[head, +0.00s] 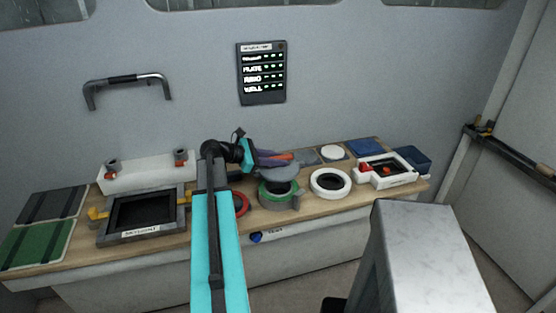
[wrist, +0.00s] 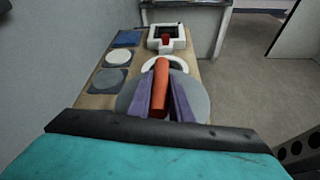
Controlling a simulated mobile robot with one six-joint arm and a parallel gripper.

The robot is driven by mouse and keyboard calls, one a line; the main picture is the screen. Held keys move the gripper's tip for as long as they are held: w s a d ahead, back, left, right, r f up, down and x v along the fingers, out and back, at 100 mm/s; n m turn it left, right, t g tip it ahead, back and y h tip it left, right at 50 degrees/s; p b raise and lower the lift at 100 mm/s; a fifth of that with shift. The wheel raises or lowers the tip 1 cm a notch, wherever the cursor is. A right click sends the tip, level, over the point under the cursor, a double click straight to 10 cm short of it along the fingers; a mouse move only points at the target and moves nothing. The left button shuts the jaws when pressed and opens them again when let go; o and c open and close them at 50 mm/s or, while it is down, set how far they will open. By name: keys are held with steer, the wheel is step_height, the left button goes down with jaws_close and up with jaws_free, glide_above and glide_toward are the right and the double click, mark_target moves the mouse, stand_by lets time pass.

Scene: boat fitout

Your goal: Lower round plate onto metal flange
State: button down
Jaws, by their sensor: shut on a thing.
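My gripper (head: 274,159) has purple fingers, shut on the orange-red handle (wrist: 161,85) of the round plate. The grey round plate (head: 280,173) hangs level, or nearly so, above the green-ringed metal flange (head: 278,203). A dark opening shows between the plate and the flange's ring, so they look apart. In the wrist view the plate (wrist: 195,97) shows on both sides of the fingers and hides the flange. I cannot tell exactly how well the plate is centred over it.
A white ring (head: 330,193) stands just right of the flange and a red ring (head: 241,204) to its left. A framed dark hatch (head: 141,213) lies further left. A white box (head: 388,178) with a red piece is at the right. The wall is behind the bench.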

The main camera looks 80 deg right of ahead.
mark_target(278, 168)
steer(key=shift+f+b, duration=0.25)
steer(key=shift+b, duration=0.05)
steer(key=shift+f+b, duration=1.55)
steer(key=shift+f, duration=0.2)
steer(key=shift+f+b, duration=0.55)
steer(key=shift+f, duration=1.65)
steer(key=shift+f, duration=0.2)
